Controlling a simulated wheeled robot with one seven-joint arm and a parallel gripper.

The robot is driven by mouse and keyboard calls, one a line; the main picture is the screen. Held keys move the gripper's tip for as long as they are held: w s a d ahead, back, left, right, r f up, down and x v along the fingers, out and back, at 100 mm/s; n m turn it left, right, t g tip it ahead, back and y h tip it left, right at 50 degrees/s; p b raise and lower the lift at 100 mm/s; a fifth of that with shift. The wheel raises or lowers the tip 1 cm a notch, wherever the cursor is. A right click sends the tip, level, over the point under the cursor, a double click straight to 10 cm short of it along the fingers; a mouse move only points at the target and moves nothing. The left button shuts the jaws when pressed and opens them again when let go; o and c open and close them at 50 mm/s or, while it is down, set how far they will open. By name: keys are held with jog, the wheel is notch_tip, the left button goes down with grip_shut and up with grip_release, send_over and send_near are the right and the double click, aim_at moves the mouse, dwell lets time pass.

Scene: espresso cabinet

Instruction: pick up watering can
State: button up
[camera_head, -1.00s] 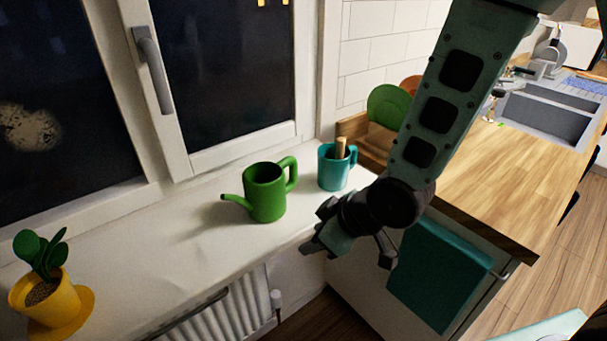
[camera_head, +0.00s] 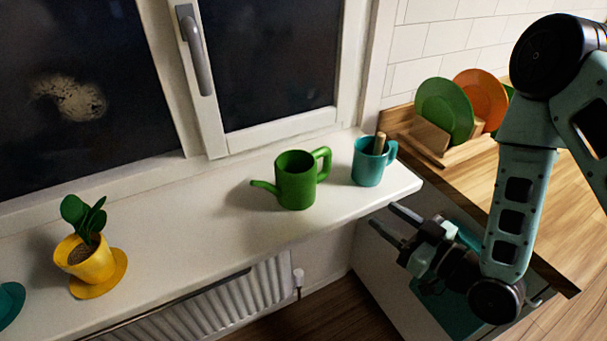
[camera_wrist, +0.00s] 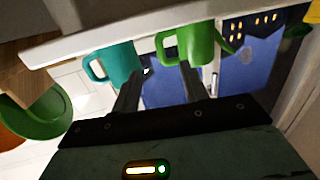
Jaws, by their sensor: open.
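The green watering can (camera_head: 297,184) stands upright on the white window sill, its spout to the left and its handle to the right. It also shows in the wrist view (camera_wrist: 198,45), beyond my gripper's fingers. My gripper (camera_head: 385,220) is open and empty, in front of the sill's edge, to the right of the can and lower in the picture. In the wrist view its two fingers (camera_wrist: 158,82) are spread apart and touch nothing that I can see.
A teal mug (camera_head: 368,168) with a wooden stick in it stands right of the can. A potted plant (camera_head: 92,262) on a yellow saucer stands at the left. The sill (camera_head: 190,240) is clear between plant and can. Plates (camera_head: 444,108) stand in a rack on the counter.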

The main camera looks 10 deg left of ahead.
jog(key=b, duration=1.1)
send_near(330, 167)
jog(key=shift+w+a+f+t+p, duration=0.3)
jog(key=shift+w+a+f+p, duration=0.2)
jog(key=shift+w+a+p, duration=0.7)
jog(key=shift+w+p, duration=0.05)
jog(key=shift+r+p+x, duration=0.2)
jog(key=shift+p+x, duration=0.75)
jog(key=shift+x, duration=1.65)
jog(key=shift+a, duration=0.1)
grip_shut()
